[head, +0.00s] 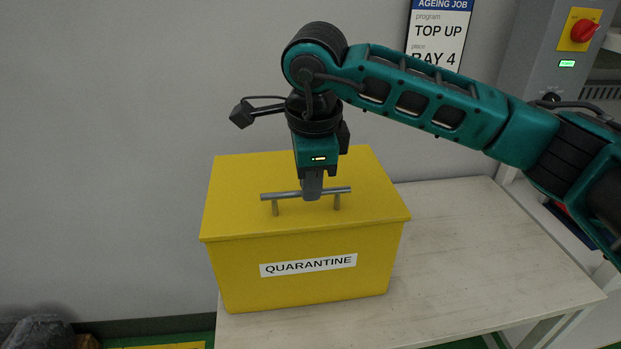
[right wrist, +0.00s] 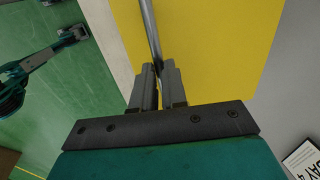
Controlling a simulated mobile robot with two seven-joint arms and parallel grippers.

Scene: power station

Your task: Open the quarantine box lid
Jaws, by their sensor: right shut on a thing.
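The yellow quarantine box (head: 300,275) stands on a pale table, with a white "QUARANTINE" label (head: 308,265) on its front. Its lid (head: 235,185) lies flat and closed on the box. A grey bar handle (head: 268,196) stands on two posts on top of the lid. My right gripper (head: 312,190) points down over the lid and is shut on the handle near its middle. In the right wrist view the two fingers (right wrist: 159,82) close around the handle bar (right wrist: 150,28), with the yellow lid (right wrist: 215,40) beneath.
The pale table (head: 480,250) is bare to the right of the box. A grey wall is behind. A grey cabinet with a red knob (head: 584,31) stands at the upper right. A sign (head: 438,35) hangs behind my arm. A dark object (head: 38,331) lies at the lower left.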

